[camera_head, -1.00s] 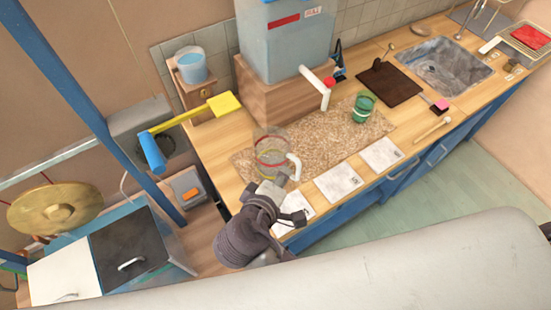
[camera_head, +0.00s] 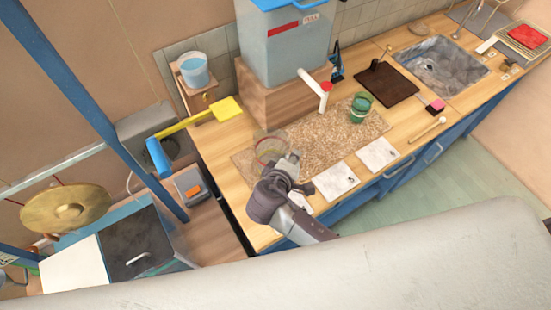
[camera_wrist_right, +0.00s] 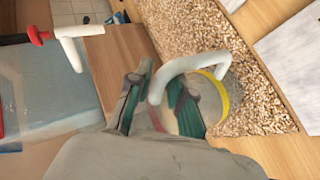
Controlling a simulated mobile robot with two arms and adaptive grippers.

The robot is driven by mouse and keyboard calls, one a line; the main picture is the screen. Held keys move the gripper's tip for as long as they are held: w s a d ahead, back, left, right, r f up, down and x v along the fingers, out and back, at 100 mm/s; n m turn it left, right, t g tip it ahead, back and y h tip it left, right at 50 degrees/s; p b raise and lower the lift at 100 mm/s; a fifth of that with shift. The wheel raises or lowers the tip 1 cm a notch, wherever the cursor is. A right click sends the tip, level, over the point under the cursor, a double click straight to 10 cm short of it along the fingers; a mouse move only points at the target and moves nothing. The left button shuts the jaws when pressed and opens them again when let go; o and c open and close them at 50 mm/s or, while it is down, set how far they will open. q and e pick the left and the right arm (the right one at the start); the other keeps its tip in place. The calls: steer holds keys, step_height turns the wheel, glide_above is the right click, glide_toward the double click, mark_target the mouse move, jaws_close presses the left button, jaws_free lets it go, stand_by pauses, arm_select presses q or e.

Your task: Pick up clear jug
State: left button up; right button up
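The clear jug (camera_head: 267,150) stands on the speckled mat at the near left of the counter in the head view. It is see-through, with a red ring. In the right wrist view, the jug (camera_wrist_right: 227,92) shows a yellow ring and a thick white handle (camera_wrist_right: 190,64). My right gripper (camera_head: 293,166) is at the jug's handle side and hides the handle in the head view. In the right wrist view, my right gripper (camera_wrist_right: 158,88) has its fingers apart, with the handle's end between them. Whether they touch it is unclear. My left gripper is out of view.
A large water tank (camera_head: 285,50) on a wooden block (camera_head: 275,98) with a white spout (camera_head: 314,84) stands behind the jug. A green cup (camera_head: 361,106) is right on the mat (camera_head: 318,140). White cards (camera_head: 336,181) lie along the front. A yellow paddle (camera_head: 226,109) sticks in from the left.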

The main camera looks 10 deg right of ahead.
steer(key=shift+s, duration=0.1)
jaws_close()
steer(key=shift+a+r, duration=0.1)
steer(key=shift+r, duration=0.05)
